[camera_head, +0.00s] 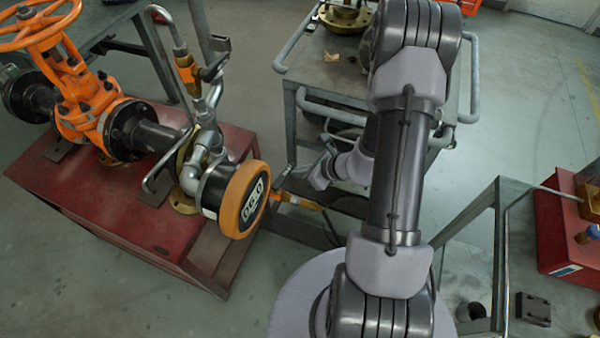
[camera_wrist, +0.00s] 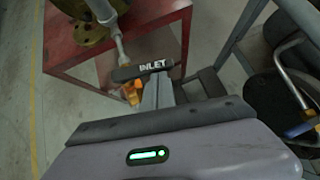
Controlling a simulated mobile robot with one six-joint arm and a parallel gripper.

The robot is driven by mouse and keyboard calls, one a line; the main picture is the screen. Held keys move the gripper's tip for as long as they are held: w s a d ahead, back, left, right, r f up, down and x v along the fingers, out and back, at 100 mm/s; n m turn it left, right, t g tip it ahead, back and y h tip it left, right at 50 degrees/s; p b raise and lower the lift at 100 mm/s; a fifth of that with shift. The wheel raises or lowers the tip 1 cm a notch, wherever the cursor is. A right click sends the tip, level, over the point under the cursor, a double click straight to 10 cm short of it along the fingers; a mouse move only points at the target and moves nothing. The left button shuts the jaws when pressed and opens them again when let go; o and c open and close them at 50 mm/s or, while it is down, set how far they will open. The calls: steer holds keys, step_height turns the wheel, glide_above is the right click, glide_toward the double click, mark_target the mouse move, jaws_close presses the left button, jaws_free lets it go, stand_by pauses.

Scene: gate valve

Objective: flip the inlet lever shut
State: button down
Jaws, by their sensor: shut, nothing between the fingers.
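The inlet lever (camera_wrist: 142,70) is a dark bar with white INLET lettering in the wrist view. It lies across the end of a grey pipe, with an orange fitting (camera_wrist: 132,92) below. My gripper (camera_wrist: 158,82) is shut and empty, its fingertips close to the lettered end of the lever; I cannot tell if they touch. In the head view my gripper (camera_head: 318,175) is to the right of the round orange-rimmed gauge (camera_head: 244,199), near an orange-and-grey fitting (camera_head: 290,201). The lever is not clear in that view.
A red stand (camera_head: 120,210) carries the pipework and an orange handwheel (camera_head: 40,25). A second valve with a dark handle (camera_head: 216,62) stands higher on the pipe. A grey cart (camera_head: 350,80) is behind my arm. A metal frame (camera_head: 500,250) stands at right.

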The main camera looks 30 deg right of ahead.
steer(key=shift+w+r, duration=0.1)
steer(key=shift+w+a+n+y, duration=0.1)
steer(key=shift+w+n+y, duration=0.45)
steer(key=shift+w, duration=0.2)
